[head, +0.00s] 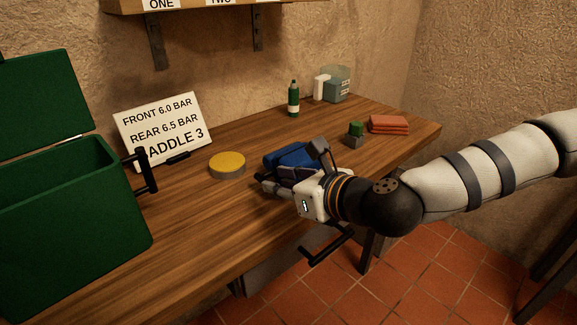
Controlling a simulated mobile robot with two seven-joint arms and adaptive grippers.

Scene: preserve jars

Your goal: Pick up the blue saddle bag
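The blue saddle bag (284,155) lies on the wooden bench, right of the yellow-topped round tin. My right gripper (294,168) reaches in from the right and is at the bag. Its fingers are spread apart, one at the bag's right end and one toward its near left side. The gripper and its fingers hide part of the bag's near side. I cannot tell whether the fingers touch it. The bag appears to rest on the bench. My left gripper is not in view.
On the wooden bench (210,215) are an open green box (70,215), a sign (160,130), the tin (227,165), a green bottle (293,100), a clear jug (337,85), a small green-and-grey block (355,133) and folded red cloths (389,124). A shelf (190,4) hangs above.

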